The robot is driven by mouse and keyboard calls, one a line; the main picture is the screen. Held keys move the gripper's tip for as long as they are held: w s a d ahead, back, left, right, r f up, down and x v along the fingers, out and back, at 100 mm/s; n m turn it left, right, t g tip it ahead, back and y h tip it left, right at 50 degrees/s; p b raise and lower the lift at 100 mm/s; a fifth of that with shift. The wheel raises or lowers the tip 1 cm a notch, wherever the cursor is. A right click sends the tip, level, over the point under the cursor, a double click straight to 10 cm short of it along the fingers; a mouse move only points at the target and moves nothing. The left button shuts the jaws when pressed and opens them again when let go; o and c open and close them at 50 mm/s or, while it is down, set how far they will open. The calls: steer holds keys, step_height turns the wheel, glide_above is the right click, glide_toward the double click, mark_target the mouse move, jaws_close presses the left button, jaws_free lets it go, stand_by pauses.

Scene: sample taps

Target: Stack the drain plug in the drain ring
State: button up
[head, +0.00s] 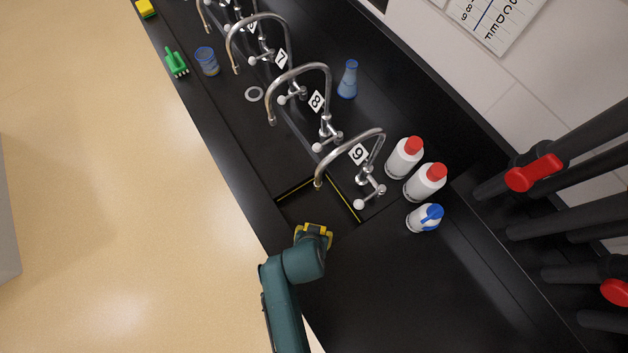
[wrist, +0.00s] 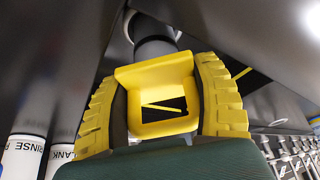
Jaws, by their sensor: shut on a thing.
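My gripper (head: 314,230), with yellow fingers, is over the near end of the sink opening, beside tap 9. In the wrist view it is shut on a dark grey round piece (wrist: 155,47), which looks like the drain plug. The plug does not show in the head view, where my gripper and arm cover that spot. A pale grey ring (head: 254,94), which looks like the drain ring, lies flat on the dark surface near taps 7 and 8. It is well apart from my gripper, up and to the left in the head view.
Curved taps stand in a row, with tap 9 (head: 350,145) and tap 8 (head: 300,72) nearest. White bottles (head: 404,160) stand right of tap 9. The sink (head: 312,203) has yellow-marked edges.

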steer(key=o, duration=1.3)
steer(key=shift+d, duration=0.1)
steer(key=p+v, duration=0.2)
steer(key=v, duration=1)
steer(key=shift+r, duration=0.3)
